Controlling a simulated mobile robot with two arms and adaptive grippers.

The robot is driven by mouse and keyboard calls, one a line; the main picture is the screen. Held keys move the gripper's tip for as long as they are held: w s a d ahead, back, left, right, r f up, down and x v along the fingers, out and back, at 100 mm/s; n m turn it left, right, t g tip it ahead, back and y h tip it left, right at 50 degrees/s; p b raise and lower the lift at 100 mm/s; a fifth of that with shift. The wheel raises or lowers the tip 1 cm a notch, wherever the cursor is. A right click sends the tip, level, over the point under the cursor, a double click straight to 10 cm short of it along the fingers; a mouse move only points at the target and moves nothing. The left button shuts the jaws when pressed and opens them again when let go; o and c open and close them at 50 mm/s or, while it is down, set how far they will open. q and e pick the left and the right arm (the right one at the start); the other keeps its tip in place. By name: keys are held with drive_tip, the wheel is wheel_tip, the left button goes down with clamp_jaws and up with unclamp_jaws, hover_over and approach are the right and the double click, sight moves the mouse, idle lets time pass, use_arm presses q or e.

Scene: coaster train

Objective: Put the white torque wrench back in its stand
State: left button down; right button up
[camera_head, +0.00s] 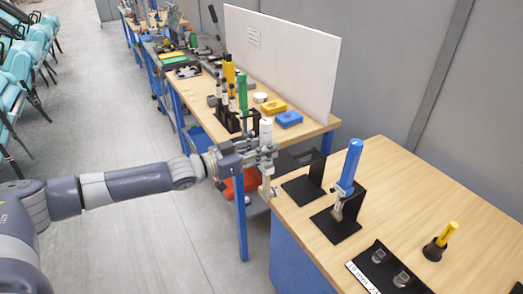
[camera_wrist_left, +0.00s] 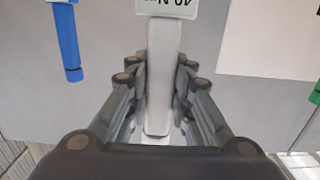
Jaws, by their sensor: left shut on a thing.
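My left gripper (camera_head: 262,156) is shut on the white torque wrench (camera_head: 265,128), which is held upright. Its white handle (camera_wrist_left: 163,80) runs between the fingers in the left wrist view, below an upside-down label. The wrench's lower end shows under the gripper, by the near table's left edge. An empty black stand (camera_head: 300,191) is just right of the gripper. To its right, a blue torque wrench (camera_head: 351,162) stands in a second black stand (camera_head: 346,226); a blue tool (camera_wrist_left: 67,40) also shows in the left wrist view. My right gripper is out of view.
The near wooden table (camera_head: 430,190) also holds a small black holder with a yellow handle (camera_head: 447,233) and a black tray (camera_head: 357,266) with metal parts. The far table (camera_head: 318,127) holds several tools before a white panel (camera_head: 285,60). A gap separates the tables.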

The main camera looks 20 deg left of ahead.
use_arm(q)
drive_tip(key=x, duration=0.4)
drive_tip(key=shift+w+d+r+b, duration=0.1)
drive_tip(key=shift+w+r+b, duration=0.1)
drive_tip(key=shift+r+b, duration=0.2)
drive_tip(key=shift+d+r+p, duration=0.1)
drive_tip(key=shift+r+p, duration=0.1)
drive_tip(key=shift+p, duration=0.2)
drive_tip(key=shift+w, duration=0.1)
drive_tip(key=shift+x, duration=2.35)
drive_tip(key=shift+w+d+r, duration=0.1)
drive_tip(key=shift+w+d, duration=0.1)
drive_tip(key=shift+d, duration=0.1)
drive_tip(key=shift+x, duration=2.4)
